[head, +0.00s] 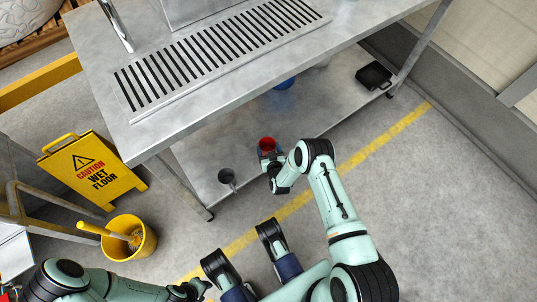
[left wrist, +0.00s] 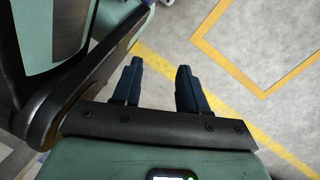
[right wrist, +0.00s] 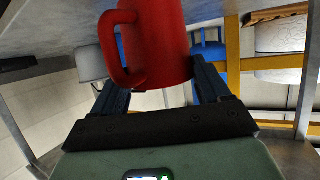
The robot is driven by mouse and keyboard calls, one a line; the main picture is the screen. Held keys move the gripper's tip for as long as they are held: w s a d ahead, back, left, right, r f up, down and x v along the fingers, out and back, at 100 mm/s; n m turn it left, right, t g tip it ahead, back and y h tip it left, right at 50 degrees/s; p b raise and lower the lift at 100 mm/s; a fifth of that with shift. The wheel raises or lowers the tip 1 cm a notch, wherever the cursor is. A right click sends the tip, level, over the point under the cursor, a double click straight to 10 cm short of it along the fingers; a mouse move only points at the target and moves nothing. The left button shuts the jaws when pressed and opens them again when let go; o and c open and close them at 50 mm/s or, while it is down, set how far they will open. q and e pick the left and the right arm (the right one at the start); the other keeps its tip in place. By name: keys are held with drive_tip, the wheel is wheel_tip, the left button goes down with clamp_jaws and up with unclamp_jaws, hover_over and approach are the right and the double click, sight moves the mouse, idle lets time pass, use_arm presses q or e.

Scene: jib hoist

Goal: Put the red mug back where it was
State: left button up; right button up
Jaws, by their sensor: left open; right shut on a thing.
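The red mug (head: 267,144) is at the front edge of the lower shelf (head: 200,160) in the head view, with its open top showing. My right gripper (head: 268,160) is shut on it. In the right wrist view the red mug (right wrist: 165,45) stands between the two fingers, its handle at the left; the upper part is cut off. I cannot tell whether its base touches the shelf. My left gripper (left wrist: 158,80) is open and empty over bare floor in the left wrist view; it is partly cut off at the bottom of the head view.
A grey mug (head: 227,177) stands on the shelf left of the red mug. A blue item (head: 284,83) and a black tray (head: 374,76) are farther back. The steel tabletop (head: 150,145) overhangs the shelf. A yellow bucket (head: 129,238) and wet-floor sign (head: 92,174) stand at left.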

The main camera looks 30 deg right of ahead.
wheel_tip(320, 180, down, 3)
drive_tip(key=shift+f+b, duration=0.1)
drive_tip(key=shift+b, duration=0.45)
use_arm(q)
drive_tip(key=s, duration=0.1)
drive_tip(key=s+f+g, duration=0.1)
drive_tip(key=s, duration=0.1)
drive_tip(key=shift+a+f, duration=0.2)
use_arm(e)
drive_tip(key=shift+f, duration=0.35)
drive_tip(key=shift+f, duration=0.15)
drive_tip(key=o, duration=1.2)
drive_tip(key=shift+c, duration=0.2)
